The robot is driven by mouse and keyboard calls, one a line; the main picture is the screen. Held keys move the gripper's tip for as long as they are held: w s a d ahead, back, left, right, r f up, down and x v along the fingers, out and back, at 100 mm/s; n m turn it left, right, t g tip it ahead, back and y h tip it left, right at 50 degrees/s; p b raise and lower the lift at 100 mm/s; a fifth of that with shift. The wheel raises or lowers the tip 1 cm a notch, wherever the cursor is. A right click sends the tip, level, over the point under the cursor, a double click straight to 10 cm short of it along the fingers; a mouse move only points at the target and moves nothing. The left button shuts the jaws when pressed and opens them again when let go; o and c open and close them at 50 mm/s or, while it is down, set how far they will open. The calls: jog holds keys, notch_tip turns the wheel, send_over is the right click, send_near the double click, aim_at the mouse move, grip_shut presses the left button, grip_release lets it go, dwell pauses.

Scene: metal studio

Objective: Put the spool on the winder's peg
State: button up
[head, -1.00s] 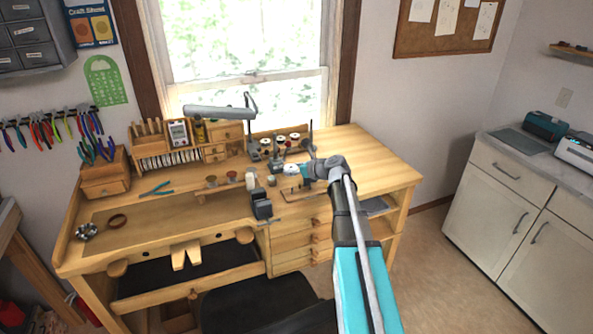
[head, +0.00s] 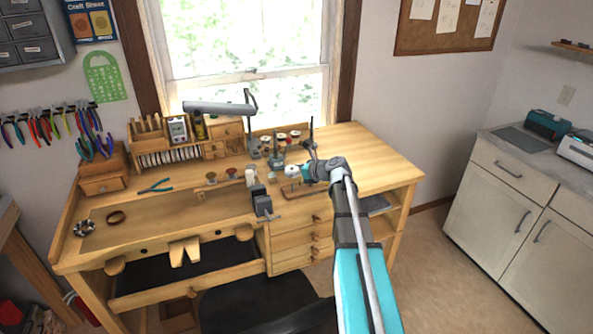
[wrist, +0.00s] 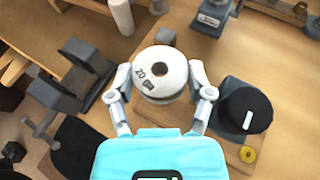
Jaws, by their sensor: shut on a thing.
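My gripper (wrist: 160,90) is shut on a white spool (wrist: 158,72) marked "20", with one finger on each side of it. In the head view the spool (head: 291,170) shows as a small pale shape at my gripper (head: 299,172), over the right half of the workbench. A wooden base with a black knob (wrist: 242,108) and a yellow disc (wrist: 247,154) lies under and right of the spool in the wrist view; it looks like the winder. I cannot make out its peg, and the spool may hide it. I cannot tell the spool's height above the base.
A dark grey vise (wrist: 72,78) stands left of the spool at the bench edge. A white cylinder (wrist: 122,16) and a grey device (wrist: 210,16) stand beyond it. The bench's right end is clear.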

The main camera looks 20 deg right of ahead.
aim_at(295, 192)
jog(key=shift+f+b, duration=1.05)
jog(key=shift+f, duration=0.3)
jog(key=shift+s+f+b, duration=0.1)
jog(key=shift+f+b, duration=1.95)
jog(key=shift+b, duration=0.05)
dwell(0.6)
jog(key=o, duration=1.1)
jog(key=shift+o, duration=0.2)
dwell(0.6)
